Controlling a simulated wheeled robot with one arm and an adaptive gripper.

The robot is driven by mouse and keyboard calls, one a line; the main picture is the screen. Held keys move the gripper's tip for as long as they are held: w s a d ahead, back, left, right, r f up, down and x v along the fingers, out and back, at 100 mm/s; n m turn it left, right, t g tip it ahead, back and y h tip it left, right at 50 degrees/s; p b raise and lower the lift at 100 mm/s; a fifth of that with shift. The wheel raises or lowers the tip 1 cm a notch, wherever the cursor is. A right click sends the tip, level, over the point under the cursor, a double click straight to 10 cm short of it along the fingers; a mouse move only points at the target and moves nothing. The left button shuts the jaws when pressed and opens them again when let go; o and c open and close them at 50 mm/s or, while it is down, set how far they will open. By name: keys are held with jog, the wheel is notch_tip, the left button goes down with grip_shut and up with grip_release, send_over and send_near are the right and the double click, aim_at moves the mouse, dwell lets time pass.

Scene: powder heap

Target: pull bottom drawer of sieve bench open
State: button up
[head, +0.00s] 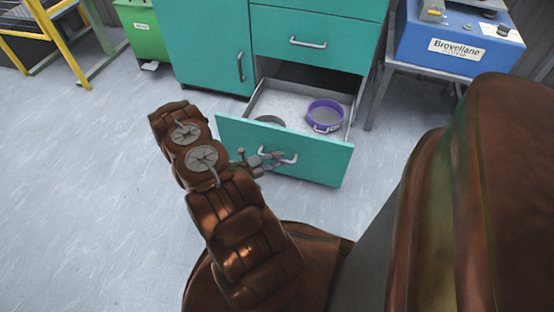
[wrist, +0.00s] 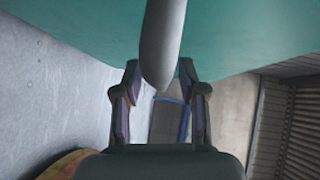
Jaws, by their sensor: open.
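The teal sieve bench (head: 210,45) stands at the top middle of the head view. Its bottom drawer (head: 320,160) is pulled well out, and its inside shows. A pale bar handle (head: 290,159) is on the drawer front. My gripper (head: 266,157) is at the left part of this handle, partly hidden by my arm. In the wrist view my gripper (wrist: 158,68) has its two fingers apart, with the grey handle (wrist: 162,40) between them in the picture. I cannot tell whether a finger touches it. The teal drawer front (wrist: 80,25) fills the top.
A purple sieve (head: 325,116) and a partly hidden grey round item (head: 270,120) lie in the drawer. The upper drawer (head: 315,30) is shut. A blue machine (head: 460,35) stands on a table at right, a green bin (head: 145,35) at left.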

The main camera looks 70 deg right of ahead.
jog(key=v, duration=1.2)
dwell(0.5)
jog(key=w+a+r+m+y+p, duration=0.15)
jog(key=a+r+m+p, duration=0.35)
jog(key=r, duration=0.8)
jog(key=w+a+r+m+t+y+p, duration=0.1)
jog(key=a+r+m+y+p, duration=0.3)
jog(key=r, duration=1)
jog(key=w+a+r+m+h+p, duration=0.1)
jog(key=w+a+r+m+p, duration=0.15)
jog(key=r+m+p, duration=0.75)
jog(key=s+a+r+m+t+y+p, duration=0.2)
jog(key=a+r+p, duration=0.4)
jog(key=r, duration=0.7)
jog(key=s+a+r+m+t+y+p, duration=0.3)
jog(key=a+r+p, duration=0.4)
jog(key=a+r, duration=0.4)
jog(key=s+a+r+m+t+y+p, duration=0.2)
jog(key=s+a+r+p, duration=0.4)
jog(key=r, duration=0.9)
jog(key=a+m+t, duration=0.1)
jog(key=a+m, duration=0.1)
jog(key=a, duration=0.1)
jog(key=shift+s+m+t, duration=0.3)
jog(key=shift+s+m, duration=0.1)
